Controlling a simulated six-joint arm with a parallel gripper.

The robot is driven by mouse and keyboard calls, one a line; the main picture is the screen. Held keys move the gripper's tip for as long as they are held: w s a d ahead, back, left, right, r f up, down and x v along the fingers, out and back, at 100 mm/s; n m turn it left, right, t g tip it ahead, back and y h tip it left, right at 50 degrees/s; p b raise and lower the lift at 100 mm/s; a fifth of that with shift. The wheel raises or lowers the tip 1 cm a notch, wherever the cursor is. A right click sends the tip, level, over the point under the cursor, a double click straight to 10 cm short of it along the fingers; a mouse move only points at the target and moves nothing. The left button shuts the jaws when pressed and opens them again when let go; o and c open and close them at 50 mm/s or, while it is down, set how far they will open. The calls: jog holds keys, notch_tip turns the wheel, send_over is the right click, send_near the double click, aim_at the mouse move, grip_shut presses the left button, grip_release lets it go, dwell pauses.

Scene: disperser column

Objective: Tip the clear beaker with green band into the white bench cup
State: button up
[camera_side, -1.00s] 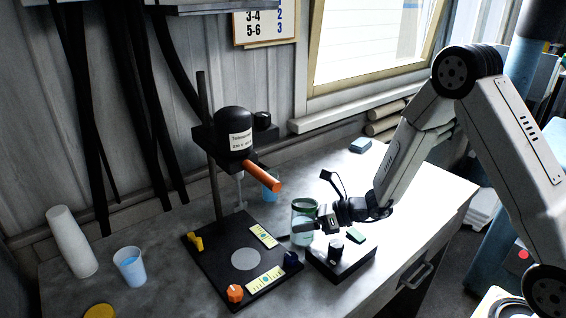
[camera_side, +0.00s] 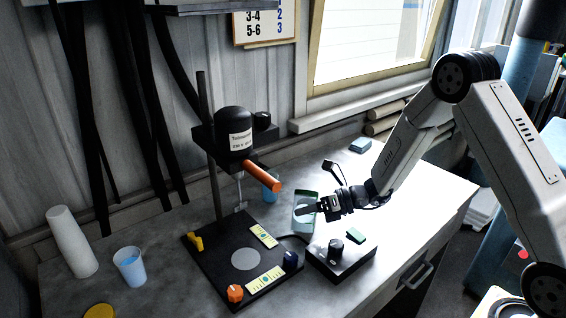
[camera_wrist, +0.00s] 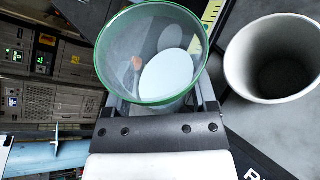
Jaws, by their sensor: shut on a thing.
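My gripper (camera_side: 312,207) is shut on the clear beaker with green band (camera_side: 304,216), at the right of the black stand plate in the side view. In the wrist view the beaker (camera_wrist: 152,58) fills the space between the fingers (camera_wrist: 160,108), its green rim towards the camera. A pale oval shows inside it; I cannot tell whether this is liquid or the bottom. A white bench cup (camera_wrist: 238,75) stands right of the beaker in the wrist view, apart from it, its mouth open and inside grey. I cannot surely match it to a cup in the side view.
The disperser (camera_side: 234,130) with its orange handle (camera_side: 262,177) stands over the black plate (camera_side: 215,262). A control box (camera_side: 340,262) sits below my gripper.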

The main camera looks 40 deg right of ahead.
aim_at(317, 195)
jog(key=m+y, duration=0.1)
jog(key=m, duration=0.1)
jog(key=shift+w+d+f+m, duration=0.1)
jog(key=shift+m, duration=0.3)
jog(key=shift+w+d+r+m+y, duration=0.1)
jog(key=shift+r+m+y, duration=0.45)
jog(key=shift+m, duration=0.35)
jog(key=shift+w+d+r+m+y, duration=0.1)
jog(key=shift+r+m+y, duration=0.45)
jog(key=shift+m, duration=0.35)
jog(key=shift+w+d+r+m+t+y, duration=0.2)
jog(key=shift+r+m+y, duration=0.2)
jog(key=shift+m, duration=0.6)
jog(key=shift+w+d+r+m+t+y, duration=0.1)
jog(key=shift+d+r+m+t+y, duration=0.2)
jog(key=shift+m, duration=0.7)
jog(key=shift+r, duration=0.15)
jog(key=shift+s+a, duration=0.1)
jog(key=shift+a, duration=0.1)
jog(key=shift+s+a+r, duration=0.25)
jog(key=shift+s+a, duration=0.5)
jog(key=shift+a, duration=0.15)
jog(key=shift+s+a+r, duration=0.25)
jog(key=shift+s+a, duration=0.5)
jog(key=shift+a, duration=0.15)
